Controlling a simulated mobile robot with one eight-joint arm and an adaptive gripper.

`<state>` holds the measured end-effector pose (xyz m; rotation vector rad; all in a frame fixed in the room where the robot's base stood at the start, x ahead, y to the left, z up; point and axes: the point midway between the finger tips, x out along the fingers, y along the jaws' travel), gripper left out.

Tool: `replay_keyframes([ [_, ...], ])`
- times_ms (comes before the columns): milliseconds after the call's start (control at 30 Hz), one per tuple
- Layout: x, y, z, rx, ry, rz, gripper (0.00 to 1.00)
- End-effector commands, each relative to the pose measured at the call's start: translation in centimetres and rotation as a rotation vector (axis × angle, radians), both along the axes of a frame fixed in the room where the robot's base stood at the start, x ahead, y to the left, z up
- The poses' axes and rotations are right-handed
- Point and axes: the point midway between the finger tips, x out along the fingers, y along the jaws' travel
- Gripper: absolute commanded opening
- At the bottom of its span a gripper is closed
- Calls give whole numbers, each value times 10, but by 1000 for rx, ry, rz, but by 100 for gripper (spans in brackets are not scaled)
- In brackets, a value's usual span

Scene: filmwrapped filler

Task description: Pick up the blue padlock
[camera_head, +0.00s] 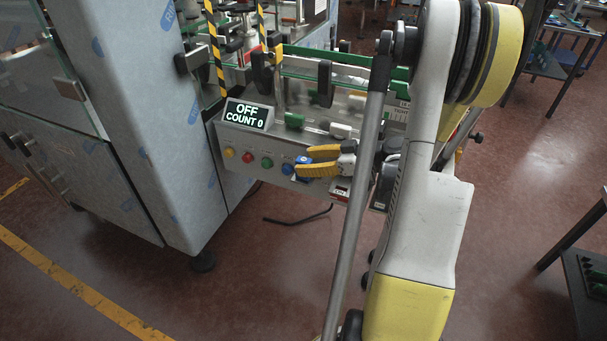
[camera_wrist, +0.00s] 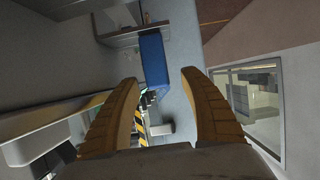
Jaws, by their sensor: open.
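The blue padlock (camera_head: 303,159) shows as a small blue shape at the front of the machine's control panel, partly hidden by my gripper. In the wrist view a blue block, which looks like its body (camera_wrist: 154,60), lies ahead between the fingertips. My gripper (camera_head: 304,161) has two yellow fingers, spread apart, one above and one below the padlock in the head view. In the wrist view my gripper (camera_wrist: 159,78) is open with gaps on both sides of the blue body. I cannot tell whether the tips reach past it.
The control panel carries a display (camera_head: 248,115) reading "OFF COUNT 0" and yellow, red, green and blue buttons (camera_head: 266,162) close to my fingers. A large grey cabinet (camera_head: 150,110) stands at left. A green-edged guide rail (camera_head: 330,60) runs above the panel. The floor in front is mostly clear.

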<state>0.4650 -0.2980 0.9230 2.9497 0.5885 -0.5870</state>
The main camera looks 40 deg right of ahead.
Motion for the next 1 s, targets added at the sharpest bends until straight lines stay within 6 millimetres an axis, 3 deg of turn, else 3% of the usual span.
replay_keyframes([
  [100,10,4,-6,0,0,0,52],
  [333,11,4,-4,0,0,-1,52],
  [367,11,4,-4,0,0,-1,48],
  [500,11,4,-4,0,0,-1,5],
  [533,11,4,-4,0,0,-1,0],
  [1000,11,4,-2,0,1,-1,0],
])
